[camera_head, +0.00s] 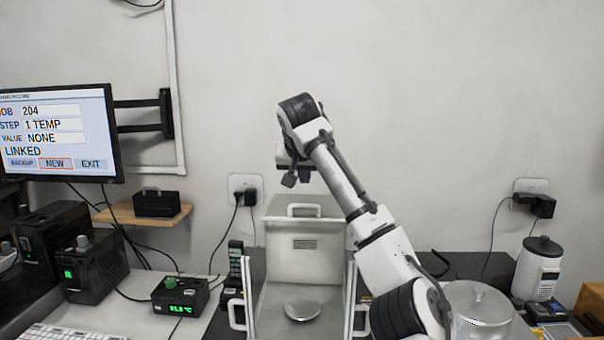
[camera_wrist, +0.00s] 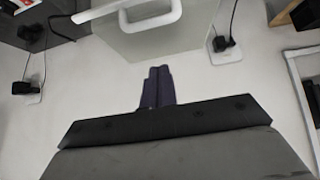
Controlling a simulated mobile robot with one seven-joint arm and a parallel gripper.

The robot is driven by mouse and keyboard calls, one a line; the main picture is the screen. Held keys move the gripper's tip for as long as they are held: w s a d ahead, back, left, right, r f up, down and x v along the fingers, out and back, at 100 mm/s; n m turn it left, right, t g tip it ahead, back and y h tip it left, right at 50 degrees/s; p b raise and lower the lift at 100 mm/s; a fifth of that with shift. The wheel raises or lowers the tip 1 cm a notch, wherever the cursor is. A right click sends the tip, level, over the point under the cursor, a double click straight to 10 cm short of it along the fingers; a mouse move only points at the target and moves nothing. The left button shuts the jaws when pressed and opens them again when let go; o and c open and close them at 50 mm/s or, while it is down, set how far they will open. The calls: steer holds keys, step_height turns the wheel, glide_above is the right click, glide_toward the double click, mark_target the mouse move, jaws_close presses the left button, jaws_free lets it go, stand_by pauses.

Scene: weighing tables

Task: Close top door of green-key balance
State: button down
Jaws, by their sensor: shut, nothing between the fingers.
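A balance with a clear-walled weighing chamber (camera_head: 270,290) stands at the bottom centre of the head view, with a round metal pan (camera_head: 302,308) inside. Its top is open; a pale top door panel (camera_head: 278,208) with a white bar handle (camera_head: 303,207) shows at the back. The wrist view shows a pale panel (camera_wrist: 190,40) with a white loop handle (camera_wrist: 150,20) at the top. My gripper (camera_head: 304,176) is above that handle, apart from it, with its dark purple fingers (camera_wrist: 159,70) shut and empty. The balance's key is not visible.
A monitor (camera_head: 60,135), black boxes (camera_head: 95,265) and a green-knobbed device (camera_head: 180,295) stand left. A lidded metal pot (camera_head: 478,305) and a white canister (camera_head: 538,268) stand right. Wall sockets (camera_head: 243,187) and cables are behind the balance.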

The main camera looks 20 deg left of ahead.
steer(key=p, duration=0.2)
glide_above(305, 214)
steer(key=w, duration=0.2)
steer(key=f, duration=0.4)
steer(key=shift+s+a+f, duration=0.1)
steer(key=shift+s+a, duration=0.15)
steer(key=shift+s+d+f, duration=0.25)
steer(key=shift+s+f, duration=0.3)
steer(key=shift+s, duration=0.3)
steer(key=shift+s+d+f, duration=0.1)
steer(key=shift+s+f, duration=0.05)
steer(key=shift+s, duration=0.3)
steer(key=shift+s+d+f, duration=0.1)
steer(key=shift+s, duration=0.3)
